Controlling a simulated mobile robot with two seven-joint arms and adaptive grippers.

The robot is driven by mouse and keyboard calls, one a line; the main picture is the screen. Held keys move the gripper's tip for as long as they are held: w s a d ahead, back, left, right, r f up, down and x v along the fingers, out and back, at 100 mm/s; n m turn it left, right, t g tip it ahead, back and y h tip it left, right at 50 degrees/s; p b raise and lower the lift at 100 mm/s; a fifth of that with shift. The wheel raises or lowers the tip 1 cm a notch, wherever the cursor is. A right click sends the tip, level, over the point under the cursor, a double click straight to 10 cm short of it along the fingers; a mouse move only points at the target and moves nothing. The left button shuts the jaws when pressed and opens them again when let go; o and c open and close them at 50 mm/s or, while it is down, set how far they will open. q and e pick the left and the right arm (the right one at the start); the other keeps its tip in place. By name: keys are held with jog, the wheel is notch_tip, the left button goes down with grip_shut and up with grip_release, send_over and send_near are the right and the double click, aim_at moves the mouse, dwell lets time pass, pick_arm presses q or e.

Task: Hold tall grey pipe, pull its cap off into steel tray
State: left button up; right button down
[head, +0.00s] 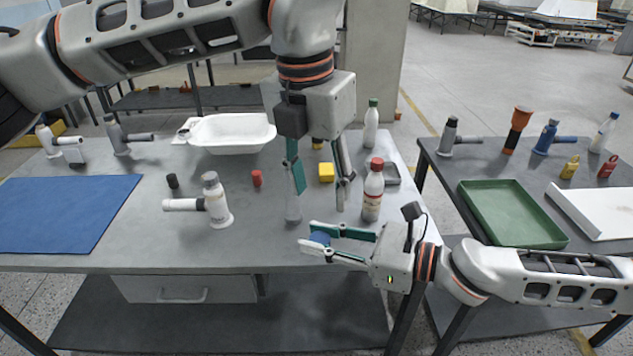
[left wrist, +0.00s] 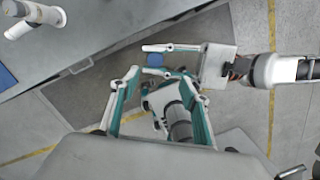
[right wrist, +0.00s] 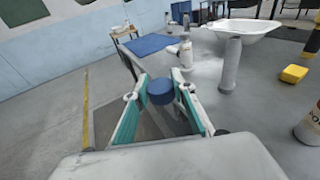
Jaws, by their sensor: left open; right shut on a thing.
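The tall grey pipe (head: 293,208) stands upright on the table, its upper part hidden behind a finger of my left gripper in the head view. In the right wrist view the pipe (right wrist: 231,66) shows a bare top. My left gripper (head: 320,190) is open and empty near the pipe. My right gripper (head: 340,244) is shut on the blue cap (head: 320,238), in front of the pipe by the table's front edge. The cap (right wrist: 160,91) is apart from the pipe. The steel tray (head: 392,174) lies at the table's right side, partly hidden behind the red-capped bottle.
The red-capped bottle (head: 373,192) stands between my right gripper and the tray. A yellow block (head: 326,172), a small red cap (head: 257,178) and a white fitting (head: 215,203) are nearby. A white basin (head: 232,130) is at the back. A blue mat (head: 65,212) lies left.

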aim_at(321, 238)
pick_arm(q)
jog(key=f, duration=0.4)
jog(key=w+f, duration=0.1)
jog(key=f, duration=0.7)
jog(key=shift+w+d, duration=0.15)
jog(key=shift+d, duration=0.05)
jog(key=shift+r, duration=0.1)
jog(key=c, duration=1.1)
jog(key=shift+c, duration=0.2)
pick_arm(e)
jog(key=c, duration=1.6)
grip_release()
